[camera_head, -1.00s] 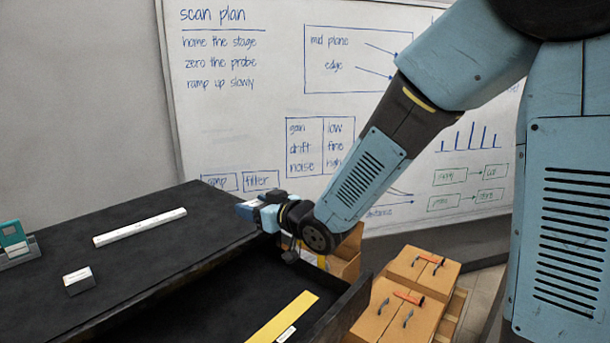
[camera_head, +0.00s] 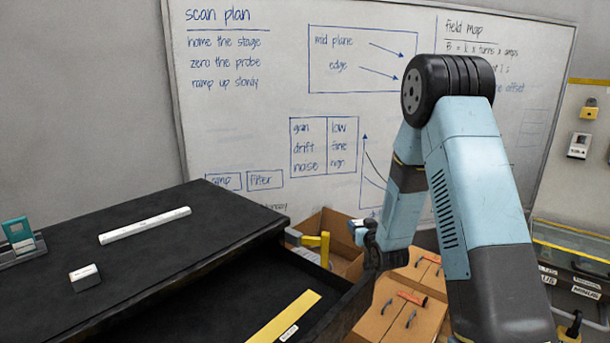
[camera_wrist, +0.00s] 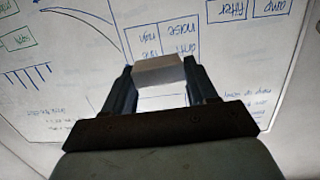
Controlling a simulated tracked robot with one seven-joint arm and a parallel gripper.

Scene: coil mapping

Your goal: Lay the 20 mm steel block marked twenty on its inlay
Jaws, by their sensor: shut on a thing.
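My gripper (camera_wrist: 160,82) is shut on a pale grey metal block (camera_wrist: 159,70), which sits crosswise between the two fingertips in the wrist view. No marking on it can be read. In the head view my gripper (camera_head: 359,230) is small, in the air just right of the open drawer (camera_head: 255,290), and the held block cannot be made out there. Another small grey block (camera_head: 85,277) with a light label lies on the black bench top at the left. I cannot pick out an inlay for certain.
A long white bar (camera_head: 145,225) and a teal item in a grey stand (camera_head: 20,238) are on the bench (camera_head: 200,215). A yellow strip (camera_head: 284,316) lies in the drawer. Cardboard boxes (camera_head: 400,310) stand right of it. A whiteboard (camera_head: 240,120) is behind.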

